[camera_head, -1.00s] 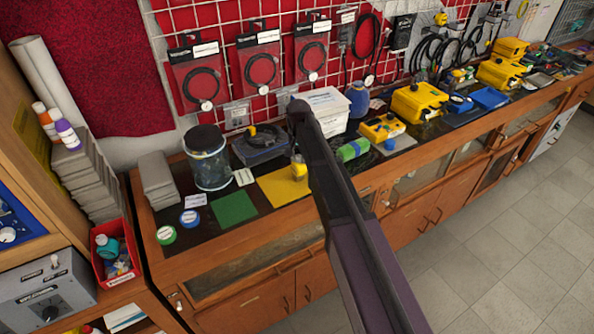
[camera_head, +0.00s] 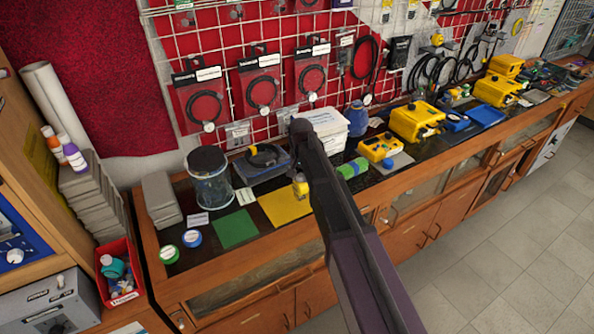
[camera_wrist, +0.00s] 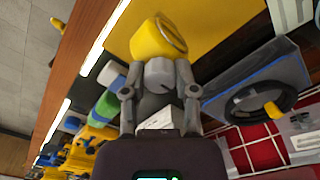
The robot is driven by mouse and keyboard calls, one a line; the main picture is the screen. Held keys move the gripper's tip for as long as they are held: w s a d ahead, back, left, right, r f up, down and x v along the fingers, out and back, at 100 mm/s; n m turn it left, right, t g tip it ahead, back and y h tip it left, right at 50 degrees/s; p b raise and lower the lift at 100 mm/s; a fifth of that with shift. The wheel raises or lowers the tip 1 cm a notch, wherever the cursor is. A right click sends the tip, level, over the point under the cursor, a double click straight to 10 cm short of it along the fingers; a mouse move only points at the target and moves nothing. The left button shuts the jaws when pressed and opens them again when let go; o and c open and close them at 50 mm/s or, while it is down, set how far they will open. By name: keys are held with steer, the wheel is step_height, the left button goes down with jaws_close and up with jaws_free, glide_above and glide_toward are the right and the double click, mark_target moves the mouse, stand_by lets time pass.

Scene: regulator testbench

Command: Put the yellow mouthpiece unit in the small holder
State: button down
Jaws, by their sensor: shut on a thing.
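The yellow mouthpiece unit (camera_wrist: 158,38) has a rounded yellow body and a grey round part facing my gripper (camera_wrist: 160,82). My gripper is shut on its grey part, with one finger on each side. In the head view the unit (camera_head: 300,187) shows as a small yellow piece beside my arm, over or near the yellow mat (camera_head: 278,210); its height above the bench is unclear. My fingers are mostly hidden there by my arm. I cannot tell which thing is the small holder; a grey tray (camera_wrist: 232,88) with a black hose lies beside the mat.
A clear jar (camera_head: 209,180) and green mat (camera_head: 236,229) are left of the yellow mat. A white box (camera_head: 328,127), a green-blue roll (camera_head: 352,169) and yellow cases (camera_head: 415,122) stand to the right. Hoses hang on the wall grid behind.

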steer(key=s+d+r+p, duration=0.1)
steer(key=s+d, duration=0.2)
steer(key=s, duration=0.9)
steer(key=shift+s, duration=0.15)
steer(key=shift+r, duration=0.1)
stand_by(0.5)
steer(key=shift+d, duration=0.1)
